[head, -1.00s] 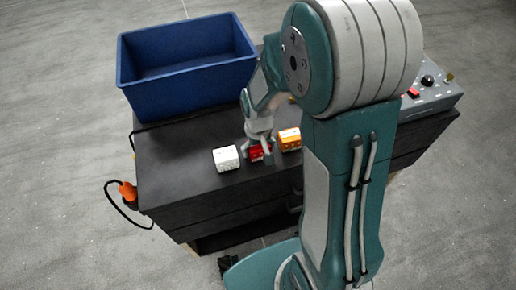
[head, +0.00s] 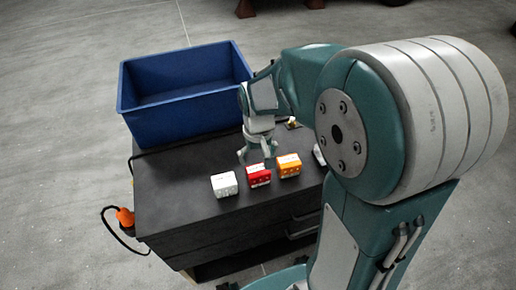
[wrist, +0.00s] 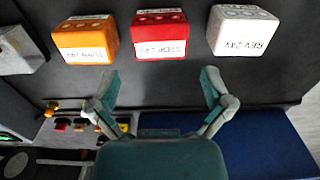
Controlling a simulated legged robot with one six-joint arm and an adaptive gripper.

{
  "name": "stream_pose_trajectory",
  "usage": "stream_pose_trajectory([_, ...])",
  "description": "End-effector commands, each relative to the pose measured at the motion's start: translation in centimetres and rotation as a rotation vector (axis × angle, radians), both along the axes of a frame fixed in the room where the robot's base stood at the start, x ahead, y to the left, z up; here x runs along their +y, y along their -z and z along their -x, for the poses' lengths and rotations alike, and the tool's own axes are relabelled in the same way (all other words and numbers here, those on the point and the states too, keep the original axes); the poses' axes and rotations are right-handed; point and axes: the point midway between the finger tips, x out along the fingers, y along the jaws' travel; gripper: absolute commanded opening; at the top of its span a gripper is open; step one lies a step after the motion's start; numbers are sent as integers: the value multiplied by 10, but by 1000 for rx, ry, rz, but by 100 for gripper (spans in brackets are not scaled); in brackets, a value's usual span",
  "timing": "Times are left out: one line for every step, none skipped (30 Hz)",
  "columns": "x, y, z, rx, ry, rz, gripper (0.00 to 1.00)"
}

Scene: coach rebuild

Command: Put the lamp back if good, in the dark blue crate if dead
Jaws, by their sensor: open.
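Three box-shaped lamps stand in a row on the dark cabinet top: a white one marked REV 24V (head: 224,184), a red one marked STOP 24V (head: 258,176) and an orange one (head: 288,165) with a TURN-like label. In the wrist view the red lamp (wrist: 160,36) lies ahead of my gripper, roughly between the finger lines. My gripper (head: 257,160) is open and empty, just behind the red lamp and apart from it; its spread fingers also show in the wrist view (wrist: 160,82). The dark blue crate (head: 185,100) stands behind; its visible part looks empty.
A pale fourth block (wrist: 20,50) stands beyond the orange lamp. Several small coloured parts (wrist: 80,124) sit near a grey panel edge. An orange plug-like piece (head: 125,217) with a black cable hangs at the cabinet's left side. My arm hides the cabinet's right part.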

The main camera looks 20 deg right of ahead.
Motion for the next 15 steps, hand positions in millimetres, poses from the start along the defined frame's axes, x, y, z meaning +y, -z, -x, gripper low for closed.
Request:
stream_pose_trajectory([0,-10,-1,-4,0,0,100])
stream_pose_trajectory([0,-14,-1,-5,0,0,100])
stream_pose_trajectory([0,-20,-1,-3,0,0,100])
stream_pose_trajectory([0,-23,-1,-3,0,0,100])
stream_pose_trajectory([0,-26,0,-3,0,0,100])
stream_pose_trajectory([0,-28,0,-1,0,0,100])
stream_pose_trajectory([0,-30,0,-1,0,0,100])
stream_pose_trajectory([0,-32,0,-2,0,0,100])
stream_pose_trajectory([0,-34,1,-6,0,0,100])
stream_pose_trajectory([0,-37,2,-12,0,0,100])
stream_pose_trajectory([0,-40,4,-20,0,0,100])
stream_pose_trajectory([0,-46,8,-35,0,0,100])
stream_pose_trajectory([0,-51,12,-50,0,0,100])
stream_pose_trajectory([0,-57,16,-67,0,0,100])
stream_pose_trajectory([0,-66,23,-93,0,0,100])
